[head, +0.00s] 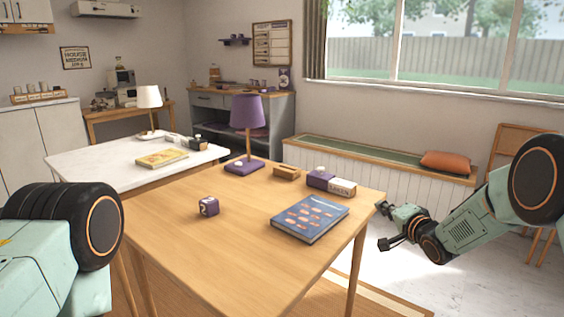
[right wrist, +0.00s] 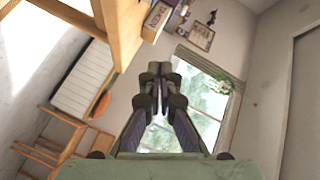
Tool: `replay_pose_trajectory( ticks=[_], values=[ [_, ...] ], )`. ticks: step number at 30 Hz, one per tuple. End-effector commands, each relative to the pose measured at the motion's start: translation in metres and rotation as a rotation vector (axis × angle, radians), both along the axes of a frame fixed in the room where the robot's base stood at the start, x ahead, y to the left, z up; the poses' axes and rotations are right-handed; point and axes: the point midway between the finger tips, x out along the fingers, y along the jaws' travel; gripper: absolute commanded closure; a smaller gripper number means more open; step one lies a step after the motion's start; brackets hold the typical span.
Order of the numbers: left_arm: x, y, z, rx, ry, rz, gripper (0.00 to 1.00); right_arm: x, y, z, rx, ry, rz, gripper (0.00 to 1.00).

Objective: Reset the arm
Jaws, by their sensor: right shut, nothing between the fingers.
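My right gripper (head: 386,226) is beyond the right edge of the wooden table, out over the floor, touching nothing that I can see. In the right wrist view its fingers (right wrist: 155,75) come together at the tips, shut and empty. My right arm reaches in from the right of the head view. Only a bulky upper part of my left arm shows at the left of the head view. My left gripper is out of the picture.
The wooden table (head: 185,238) holds a blue book (head: 310,218), a small purple cube (head: 208,206), a purple lamp (head: 247,112) and small boxes. A white table (head: 90,163) stands behind left. A bench (head: 350,167) with an orange cushion (head: 446,162) lines the window wall.

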Motion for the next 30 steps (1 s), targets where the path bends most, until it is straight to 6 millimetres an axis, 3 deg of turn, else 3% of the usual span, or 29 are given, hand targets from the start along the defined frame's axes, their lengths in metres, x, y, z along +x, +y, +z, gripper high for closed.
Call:
replay_pose_trajectory(
  ticks=[5, 11, 15, 21, 25, 30],
  values=[
    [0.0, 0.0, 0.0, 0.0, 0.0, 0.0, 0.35, -0.031, 0.003, -0.045, -0.18, 0.069, 0.006, 1.0],
    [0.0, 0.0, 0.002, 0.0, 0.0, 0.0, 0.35, -0.115, 0.017, -0.133, -0.454, 0.256, 0.08, 1.0],
    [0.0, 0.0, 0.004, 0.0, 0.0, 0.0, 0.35, -0.19, 0.027, -0.186, -0.613, 0.406, 0.174, 1.0],
    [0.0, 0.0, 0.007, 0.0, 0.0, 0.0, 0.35, -0.311, 0.038, -0.238, -0.783, 0.626, 0.349, 1.0],
    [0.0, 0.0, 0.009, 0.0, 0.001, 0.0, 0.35, -0.395, 0.043, -0.255, -0.857, 0.771, 0.475, 1.0],
    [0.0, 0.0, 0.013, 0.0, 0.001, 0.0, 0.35, -0.499, 0.045, -0.256, -0.894, 0.96, 0.614, 1.0]
  ],
)
